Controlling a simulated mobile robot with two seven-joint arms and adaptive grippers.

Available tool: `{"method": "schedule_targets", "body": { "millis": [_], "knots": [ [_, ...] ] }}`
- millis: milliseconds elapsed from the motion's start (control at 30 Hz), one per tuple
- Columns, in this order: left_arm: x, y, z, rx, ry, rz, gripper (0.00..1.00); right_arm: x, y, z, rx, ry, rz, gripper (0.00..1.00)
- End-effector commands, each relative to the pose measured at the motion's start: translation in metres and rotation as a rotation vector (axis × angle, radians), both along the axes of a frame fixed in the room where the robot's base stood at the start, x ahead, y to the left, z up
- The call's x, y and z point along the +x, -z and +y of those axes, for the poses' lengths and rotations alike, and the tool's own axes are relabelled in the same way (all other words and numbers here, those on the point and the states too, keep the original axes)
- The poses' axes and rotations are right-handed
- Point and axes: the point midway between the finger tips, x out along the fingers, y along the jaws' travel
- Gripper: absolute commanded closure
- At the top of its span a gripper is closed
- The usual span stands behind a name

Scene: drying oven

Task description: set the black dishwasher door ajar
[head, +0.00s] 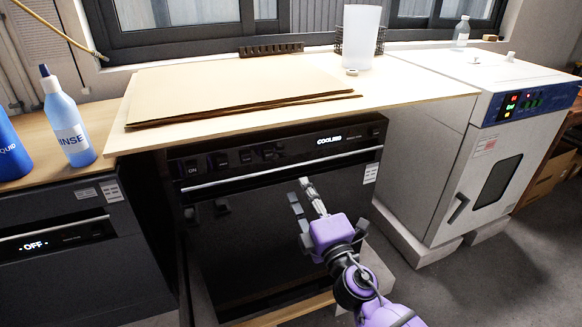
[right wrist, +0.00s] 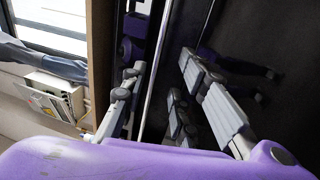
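The black dishwasher (head: 270,245) stands under the wooden worktop in the middle of the head view, and its glossy front door looks shut. Its silver bar handle (head: 235,180) runs across the top of the door, below a control strip. My right gripper (head: 300,189) is in front of the door, just below the handle's right half in the head view. In the right wrist view its fingers are apart and empty, with the handle bar (right wrist: 157,75) passing between them in the picture; contact cannot be told. My left gripper is out of view.
A second dark appliance (head: 75,265) showing OFF stands at left, with a blue bottle (head: 68,118) on the counter above. A white drying oven (head: 480,140) stands at right. Brown sheets (head: 230,90) and a white cylinder (head: 360,37) rest on the worktop. Open floor lies at right.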

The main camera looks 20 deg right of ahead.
Motion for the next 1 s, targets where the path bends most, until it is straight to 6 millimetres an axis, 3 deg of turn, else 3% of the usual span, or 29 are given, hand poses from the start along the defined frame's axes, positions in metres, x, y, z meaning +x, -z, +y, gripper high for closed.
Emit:
{"method": "schedule_targets", "body": {
  "millis": [267, 433, 833, 1000],
  "knots": [
    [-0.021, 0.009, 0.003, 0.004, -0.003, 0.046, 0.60, 0.040, -0.009, 0.002, -0.003, -0.004, -0.001, 0.73],
    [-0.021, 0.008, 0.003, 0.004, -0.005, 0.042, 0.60, 0.062, -0.012, 0.003, -0.002, -0.002, 0.000, 0.73],
    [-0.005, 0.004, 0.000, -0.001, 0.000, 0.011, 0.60, 0.073, -0.014, 0.003, 0.001, -0.002, 0.001, 0.73],
    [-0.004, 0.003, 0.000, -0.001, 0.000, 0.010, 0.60, 0.073, -0.014, 0.003, 0.001, -0.002, 0.001, 0.92]
  ]
}}
